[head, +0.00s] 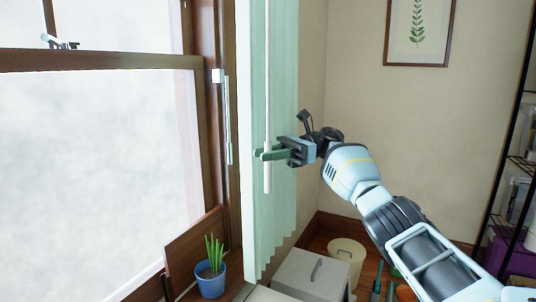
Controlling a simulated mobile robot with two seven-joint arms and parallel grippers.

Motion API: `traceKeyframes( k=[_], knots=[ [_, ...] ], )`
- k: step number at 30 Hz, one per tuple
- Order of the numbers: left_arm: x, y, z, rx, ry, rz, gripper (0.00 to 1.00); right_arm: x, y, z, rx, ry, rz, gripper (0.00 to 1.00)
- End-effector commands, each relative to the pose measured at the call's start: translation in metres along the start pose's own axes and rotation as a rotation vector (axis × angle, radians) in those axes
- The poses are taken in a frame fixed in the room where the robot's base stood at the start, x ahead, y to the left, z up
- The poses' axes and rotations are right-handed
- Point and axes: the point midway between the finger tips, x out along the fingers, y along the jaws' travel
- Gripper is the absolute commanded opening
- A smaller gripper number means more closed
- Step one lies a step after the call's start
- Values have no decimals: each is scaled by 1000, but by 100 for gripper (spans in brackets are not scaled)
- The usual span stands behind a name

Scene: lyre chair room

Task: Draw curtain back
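The pale green curtain (284,70) hangs in narrow vertical folds at the right side of the window, gathered in a tall strip. A thin white wand (267,80) hangs in front of it and ends a little below my gripper. My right gripper (267,154) reaches in from the right at the wand's lower part. Its dark green fingers lie across the wand and look closed around it; the exact contact is small in the picture. My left gripper is not in view.
A blue pot with a green plant (210,283) stands below the window (90,170). A grey lidded box (312,275) and a cream bin (346,254) are on the floor below the curtain. A black shelf (501,180) stands at the right. A framed picture (418,30) hangs behind.

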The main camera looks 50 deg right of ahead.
Motion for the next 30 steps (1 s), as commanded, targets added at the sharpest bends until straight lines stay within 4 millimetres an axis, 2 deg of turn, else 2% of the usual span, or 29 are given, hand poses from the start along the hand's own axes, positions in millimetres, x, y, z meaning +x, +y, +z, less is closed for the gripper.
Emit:
traceKeyframes(
  k=[8,17,30],
  knots=[
    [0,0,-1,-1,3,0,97,0,0,5,-2,-1,0,23],
    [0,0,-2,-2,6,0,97,0,0,38,-3,-1,0,23],
    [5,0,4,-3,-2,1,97,8,22,35,0,4,0,23]
  ],
)
